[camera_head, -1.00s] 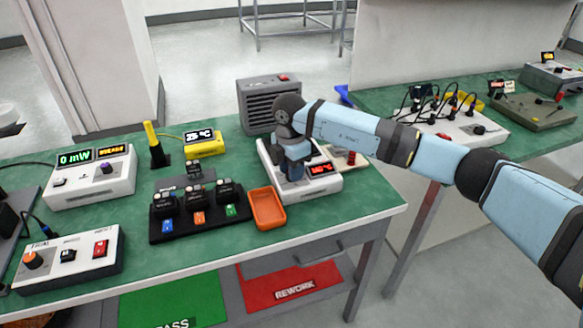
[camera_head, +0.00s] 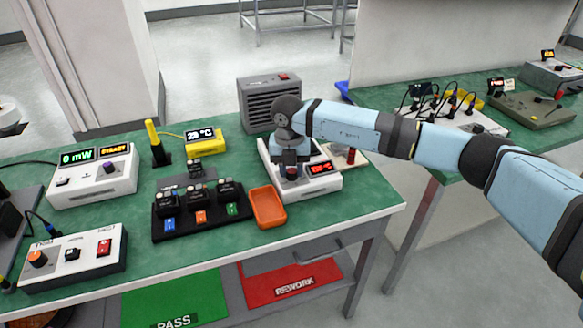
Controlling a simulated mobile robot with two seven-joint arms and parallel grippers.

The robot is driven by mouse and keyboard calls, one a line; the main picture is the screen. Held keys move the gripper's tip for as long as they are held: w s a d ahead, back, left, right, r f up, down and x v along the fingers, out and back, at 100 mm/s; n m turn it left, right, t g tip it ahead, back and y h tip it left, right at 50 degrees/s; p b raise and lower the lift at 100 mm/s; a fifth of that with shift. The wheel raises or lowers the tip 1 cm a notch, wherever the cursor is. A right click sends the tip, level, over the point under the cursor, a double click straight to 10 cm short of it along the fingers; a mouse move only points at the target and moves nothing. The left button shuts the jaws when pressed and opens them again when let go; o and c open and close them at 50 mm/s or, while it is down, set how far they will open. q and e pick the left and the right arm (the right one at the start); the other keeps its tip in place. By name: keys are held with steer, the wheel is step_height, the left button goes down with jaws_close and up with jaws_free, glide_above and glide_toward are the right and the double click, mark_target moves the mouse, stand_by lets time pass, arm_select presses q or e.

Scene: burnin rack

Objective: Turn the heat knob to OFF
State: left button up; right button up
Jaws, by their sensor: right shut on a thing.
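My right gripper (camera_head: 291,168) points down over the front left of this unit and is shut on the heat knob (camera_head: 291,174). The fingers and wrist hide most of the knob, so its pointer and markings cannot be read. My left gripper is not in view.
An orange tray (camera_head: 268,206) and a black fixture (camera_head: 200,218) lie left of the heater. A grey vented box (camera_head: 268,100) stands close behind it. A yellow temperature readout (camera_head: 203,139) is further left. The bench's front right corner is clear.

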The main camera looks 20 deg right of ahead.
steer(key=n, duration=0.5)
steer(key=shift+n, duration=0.3)
steer(key=n+b, duration=0.1)
steer(key=n, duration=0.3)
steer(key=shift+t, duration=0.3)
steer(key=n+b, duration=0.1)
steer(key=n, duration=0.5)
steer(key=shift+n, duration=0.4)
steer(key=shift+n+b, duration=0.4)
steer(key=shift+n, duration=0.7)
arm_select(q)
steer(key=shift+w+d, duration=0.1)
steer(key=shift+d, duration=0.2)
arm_select(e)
steer(key=shift+n, duration=0.7)
steer(key=shift+y, duration=0.3)
steer(key=o, duration=0.9)
steer(key=shift+o, duration=0.2)
